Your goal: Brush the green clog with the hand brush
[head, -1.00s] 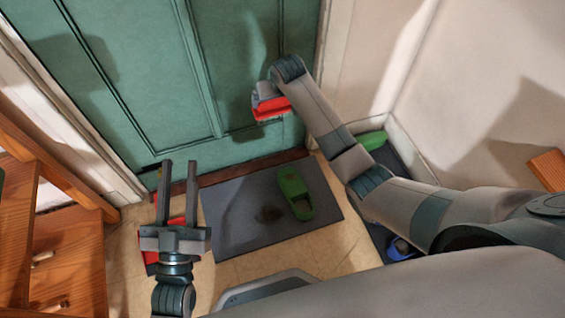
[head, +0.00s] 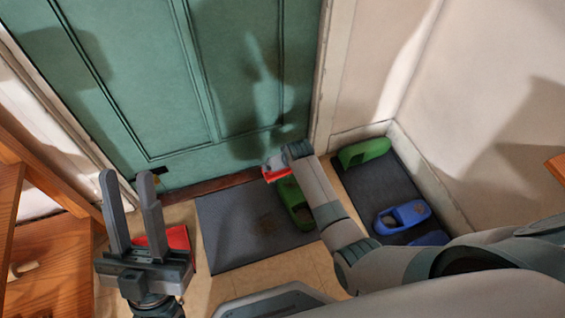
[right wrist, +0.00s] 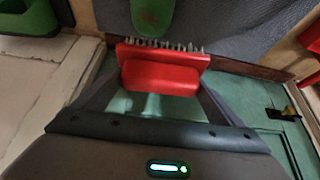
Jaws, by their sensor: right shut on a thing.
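The green clog (head: 293,203) lies on the grey doormat (head: 230,240), partly hidden behind my right forearm. In the right wrist view the clog (right wrist: 152,12) shows a brown patch at the top edge. My right gripper (head: 277,164) is shut on the red hand brush (right wrist: 165,72), above the mat's far side near the clog. The bristles point towards the clog; I cannot tell whether they touch it. My left gripper (head: 130,180) is open and empty at the lower left.
A red object (head: 178,240), perhaps a dustpan, lies behind my left gripper. A dark tray (head: 365,190) by the right wall holds another green clog (head: 364,152) and blue clogs (head: 403,216). The green door (head: 130,80) stands behind the mat.

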